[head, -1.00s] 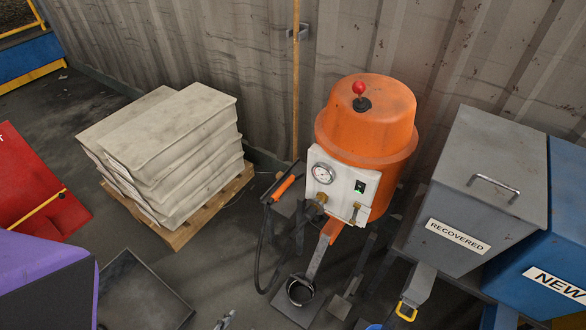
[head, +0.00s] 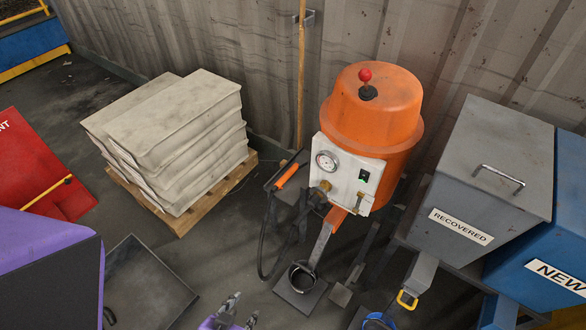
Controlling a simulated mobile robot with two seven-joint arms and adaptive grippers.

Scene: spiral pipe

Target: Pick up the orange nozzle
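The orange nozzle (head: 288,175) is a slim orange grip with dark ends. It rests at a slant on a dark holder left of the orange machine's white gauge panel. A black hose (head: 262,240) hangs below it in a loop. My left gripper (head: 245,306) is at the bottom edge, with two grey fingers apart and nothing seen between them. It is well below the nozzle in the picture and not touching it. The rest of that gripper is cut off by the frame. My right gripper is not in view.
The orange tank machine (head: 375,110) stands by the wall, with a black cup (head: 302,277) under its spout. Bins marked RECOVERED (head: 460,195) and NEW (head: 560,235) are at right. Stacked pale sacks (head: 165,130) on a pallet and a dark tray (head: 150,285) are at left.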

